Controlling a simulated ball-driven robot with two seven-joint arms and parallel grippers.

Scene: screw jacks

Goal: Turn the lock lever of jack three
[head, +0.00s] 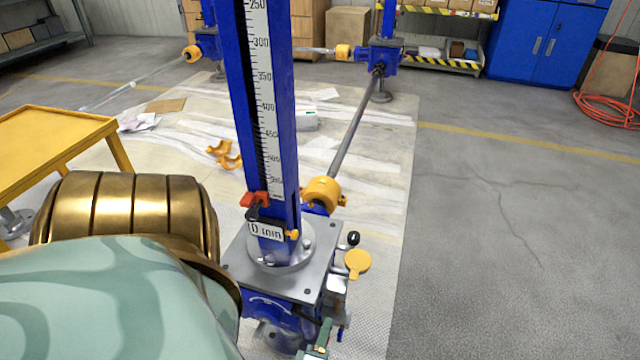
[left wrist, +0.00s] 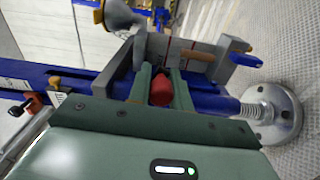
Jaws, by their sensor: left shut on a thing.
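The nearest jack (head: 292,240) has a blue column with a white millimetre scale and a grey top plate. No jack number is readable. In the left wrist view, my left gripper (left wrist: 160,84) is shut on a red knob (left wrist: 161,92), which looks like the end of the lock lever. The rest of the lever is hidden by the fingers and grey housing. In the head view, a green part of my left gripper (head: 321,338) shows low beside the jack's blue body. My bronze and pale green arm covers the lower left. My right gripper is not in view.
A yellow disc (head: 357,264) and black knob stick out at the jack's right side. A shaft (head: 355,125) runs back to another blue jack (head: 379,55). A yellow table (head: 50,135) stands left. The grey floor at right is clear.

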